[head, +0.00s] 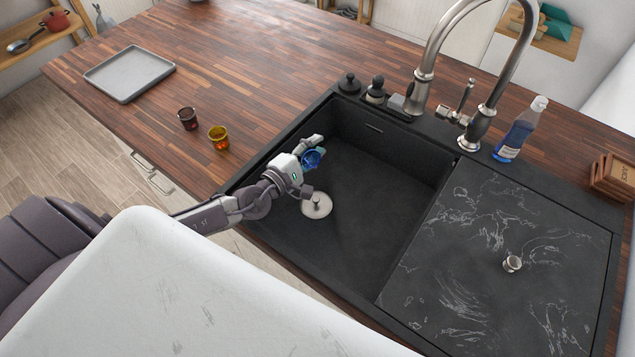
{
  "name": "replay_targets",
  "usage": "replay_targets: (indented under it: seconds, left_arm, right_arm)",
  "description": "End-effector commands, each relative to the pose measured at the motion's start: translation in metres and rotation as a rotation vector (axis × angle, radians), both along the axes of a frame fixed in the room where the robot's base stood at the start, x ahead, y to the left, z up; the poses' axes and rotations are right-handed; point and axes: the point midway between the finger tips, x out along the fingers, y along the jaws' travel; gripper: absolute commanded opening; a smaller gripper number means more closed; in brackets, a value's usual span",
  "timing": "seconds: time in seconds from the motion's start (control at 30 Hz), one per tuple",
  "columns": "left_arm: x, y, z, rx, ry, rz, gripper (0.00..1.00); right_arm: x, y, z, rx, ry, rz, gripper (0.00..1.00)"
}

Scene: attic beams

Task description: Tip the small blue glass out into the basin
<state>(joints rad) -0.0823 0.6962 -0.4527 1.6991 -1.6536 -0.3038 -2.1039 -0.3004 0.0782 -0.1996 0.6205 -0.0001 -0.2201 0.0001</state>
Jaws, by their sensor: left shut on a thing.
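The small blue glass (314,158) is held in my left gripper (313,164), which is shut on it. The gripper reaches in from the left over the near left part of the dark basin (382,190). The glass looks tilted, with its round opening partly showing. I cannot tell what is inside it. The basin floor is dark, with a round metal drain plug (316,205) below and near the gripper. My right gripper is not in view.
A dark glass (188,119) and an amber glass (219,138) stand on the wooden counter left of the basin, with a grey tray (130,74) behind. A tall faucet (424,62) and blue soap bottle (520,130) stand behind the basin. A marbled cover (490,250) lies right.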

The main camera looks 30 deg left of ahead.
Motion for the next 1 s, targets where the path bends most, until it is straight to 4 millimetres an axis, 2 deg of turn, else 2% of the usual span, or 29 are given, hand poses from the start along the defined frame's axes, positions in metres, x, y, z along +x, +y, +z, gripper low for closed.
replay_targets:
  seconds: [0.03,0.07,0.17,0.2,0.3,0.33,0.4,0.5,0.53,0.7,0.83,1.0]
  left_arm:
    - [0.002,0.003,-0.003,-0.03,0.021,0.001,0.0]
    - [0.002,0.003,0.001,-0.073,0.05,0.002,0.0]
    - [0.003,0.005,-0.006,-0.247,0.171,0.0,0.0]
    - [0.003,0.004,-0.02,-0.294,0.203,-0.001,0.0]
    - [0.003,0.004,-0.037,-0.371,0.255,-0.002,0.0]
    - [0.003,0.004,-0.041,-0.397,0.271,-0.001,0.0]
    - [0.006,0.01,-0.04,-0.527,0.36,-0.001,0.0]
    - [0.014,0.021,-0.051,-0.647,0.439,-0.004,0.0]
    - [0.017,0.024,-0.039,-0.68,0.462,-0.005,0.0]
    - [0.023,0.033,-0.02,-0.829,0.561,-0.009,0.0]
    - [0.026,0.038,-0.009,-0.899,0.608,-0.011,0.0]
    - [0.031,0.045,-0.006,-1.007,0.68,-0.012,0.0]
  right_arm:
    - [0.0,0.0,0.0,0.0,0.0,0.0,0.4]
    - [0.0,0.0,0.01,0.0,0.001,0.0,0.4]
    - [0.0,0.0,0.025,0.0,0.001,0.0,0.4]
    - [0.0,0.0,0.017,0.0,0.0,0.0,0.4]
    - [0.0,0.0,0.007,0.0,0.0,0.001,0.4]
    - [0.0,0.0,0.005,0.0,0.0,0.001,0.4]
    - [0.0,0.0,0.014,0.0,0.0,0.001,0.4]
    - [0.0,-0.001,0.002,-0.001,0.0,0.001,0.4]
    - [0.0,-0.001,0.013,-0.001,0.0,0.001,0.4]
    - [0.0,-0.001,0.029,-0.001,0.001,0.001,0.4]
    - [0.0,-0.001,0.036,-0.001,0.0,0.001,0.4]
    - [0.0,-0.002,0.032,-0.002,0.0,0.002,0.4]
